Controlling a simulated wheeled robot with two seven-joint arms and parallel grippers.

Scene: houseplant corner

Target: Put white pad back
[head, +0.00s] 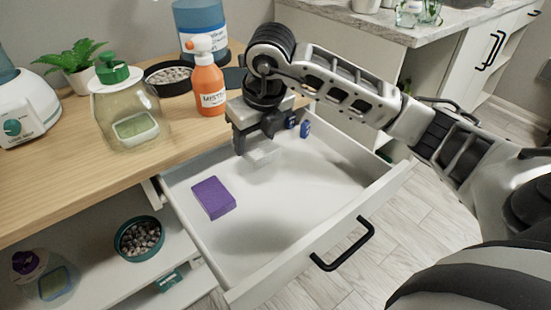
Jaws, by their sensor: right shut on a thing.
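My right gripper (256,140) reaches in from the right and points down over the back part of the open white drawer (290,205). It is shut on the white pad (263,154), a small pale block that shows just below the fingers. The pad is hard to tell from the white drawer floor, and I cannot tell whether it touches it. The fingers hide part of the pad. My left gripper is not in view.
A purple block (213,197) lies in the drawer's left part. Small blue items (305,129) sit at its back right. An orange spray bottle (207,84) and a glass jar (127,112) stand on the wooden top. The drawer's middle is clear.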

